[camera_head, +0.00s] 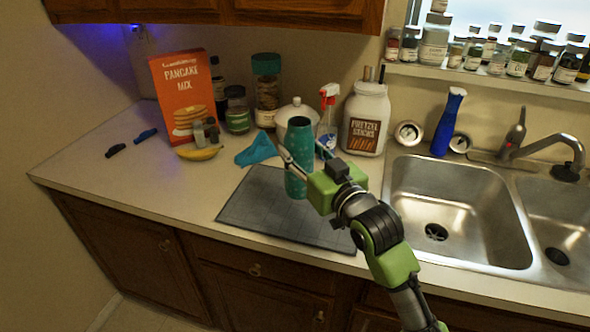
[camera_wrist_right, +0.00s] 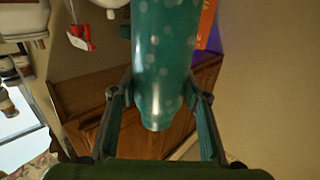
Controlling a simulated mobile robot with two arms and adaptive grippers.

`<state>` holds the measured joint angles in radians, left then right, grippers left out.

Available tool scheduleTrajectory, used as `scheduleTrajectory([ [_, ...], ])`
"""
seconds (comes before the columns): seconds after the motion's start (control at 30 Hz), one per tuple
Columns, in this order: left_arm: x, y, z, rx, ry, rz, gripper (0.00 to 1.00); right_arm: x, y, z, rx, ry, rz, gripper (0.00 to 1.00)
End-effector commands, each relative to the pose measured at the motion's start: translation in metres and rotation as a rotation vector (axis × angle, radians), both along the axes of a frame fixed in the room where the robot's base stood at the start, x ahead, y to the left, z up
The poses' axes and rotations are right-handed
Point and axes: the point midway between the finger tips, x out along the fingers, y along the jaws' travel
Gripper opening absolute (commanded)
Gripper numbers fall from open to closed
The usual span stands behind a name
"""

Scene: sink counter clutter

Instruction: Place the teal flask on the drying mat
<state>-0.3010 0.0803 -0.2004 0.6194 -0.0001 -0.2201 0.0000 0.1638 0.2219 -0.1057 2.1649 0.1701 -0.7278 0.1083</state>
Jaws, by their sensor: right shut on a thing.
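The teal flask (camera_head: 299,146), with lighter dots, is upright at the far right part of the dark drying mat (camera_head: 262,215). Its base shows against the mat; I cannot tell whether it touches it. My right gripper (camera_head: 300,172) reaches in from the right and is shut on the flask, with a finger on its left side. In the right wrist view the flask (camera_wrist_right: 165,60) stands between the two fingers (camera_wrist_right: 160,100). My left gripper is not in view.
Behind the mat are a teal cloth (camera_head: 256,150), a banana (camera_head: 199,153), a pancake mix box (camera_head: 184,95), a white pot (camera_head: 292,110), a spray bottle (camera_head: 328,120) and a pretzel jar (camera_head: 367,120). The sink (camera_head: 455,205) lies right. The mat's left and front parts are clear.

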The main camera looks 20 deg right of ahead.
Motion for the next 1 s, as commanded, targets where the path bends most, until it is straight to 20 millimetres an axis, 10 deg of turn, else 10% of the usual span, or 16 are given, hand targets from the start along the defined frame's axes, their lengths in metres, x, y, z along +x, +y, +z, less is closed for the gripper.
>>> scheduleTrajectory([
  [0.4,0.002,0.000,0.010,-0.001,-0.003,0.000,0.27,0.060,-0.014,-0.056,0.000,-0.002,0.000,0.17],
  [1.0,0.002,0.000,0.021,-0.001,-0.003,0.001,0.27,0.069,-0.015,-0.098,0.000,-0.004,0.001,0.17],
])
